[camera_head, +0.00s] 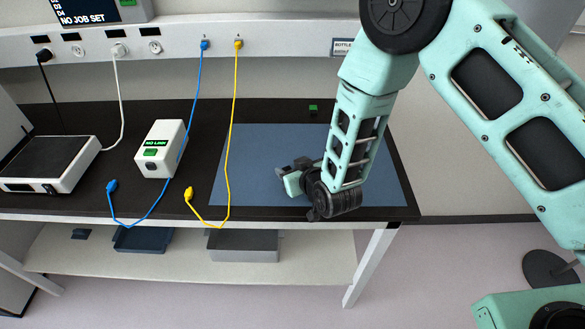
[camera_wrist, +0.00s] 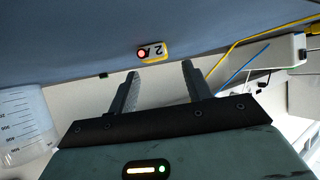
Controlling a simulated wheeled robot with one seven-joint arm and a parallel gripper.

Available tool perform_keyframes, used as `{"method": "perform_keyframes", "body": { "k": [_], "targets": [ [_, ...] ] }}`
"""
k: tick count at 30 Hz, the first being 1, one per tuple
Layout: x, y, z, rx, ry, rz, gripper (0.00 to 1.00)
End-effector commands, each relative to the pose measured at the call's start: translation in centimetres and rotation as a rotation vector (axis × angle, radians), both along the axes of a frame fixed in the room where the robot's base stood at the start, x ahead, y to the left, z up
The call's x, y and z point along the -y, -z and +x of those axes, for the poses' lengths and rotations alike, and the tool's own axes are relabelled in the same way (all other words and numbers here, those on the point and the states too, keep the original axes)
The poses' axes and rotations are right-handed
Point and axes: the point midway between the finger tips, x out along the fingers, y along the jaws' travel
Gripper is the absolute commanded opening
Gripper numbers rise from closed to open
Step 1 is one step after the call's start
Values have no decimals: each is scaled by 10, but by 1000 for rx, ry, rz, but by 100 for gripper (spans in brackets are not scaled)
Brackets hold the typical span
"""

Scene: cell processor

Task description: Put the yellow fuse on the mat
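The yellow fuse (camera_wrist: 153,51) shows in the wrist view with a label reading 2 and a red dot on its face. It appears to stand on the blue mat (camera_wrist: 70,30), beyond my fingertips. My gripper (camera_wrist: 160,69) is open with nothing between its fingers, which point toward the fuse without visibly touching it. In the head view the blue mat (camera_head: 260,145) lies on the right of the dark bench top. My wrist and gripper are low over it, and the fuse cannot be made out there; my arm likely hides it.
A white box with a green display (camera_head: 160,148) stands left of the mat. Blue (camera_head: 111,186) and yellow (camera_head: 188,193) cable plugs lie near the front edge. A small green item (camera_head: 313,108) sits behind the mat. A graduated clear container (camera_wrist: 22,125) shows in the wrist view.

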Motion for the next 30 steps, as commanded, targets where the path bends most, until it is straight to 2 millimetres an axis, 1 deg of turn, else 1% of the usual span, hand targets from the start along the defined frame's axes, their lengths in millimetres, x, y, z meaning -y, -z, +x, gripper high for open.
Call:
{"method": "perform_keyframes", "body": {
  "k": [7,11,14,21,26,28,30],
  "targets": [
    [1,-1,-2,0,0,0,50],
    [5,-6,-11,-1,-1,0,50],
    [13,-13,-26,0,-1,0,50],
    [33,-38,-67,0,-1,0,50],
    [46,-54,-91,2,-1,1,50],
    [50,-65,-100,-3,-1,-2,50],
    [54,-71,-109,-4,-1,-3,50]
  ]
}}
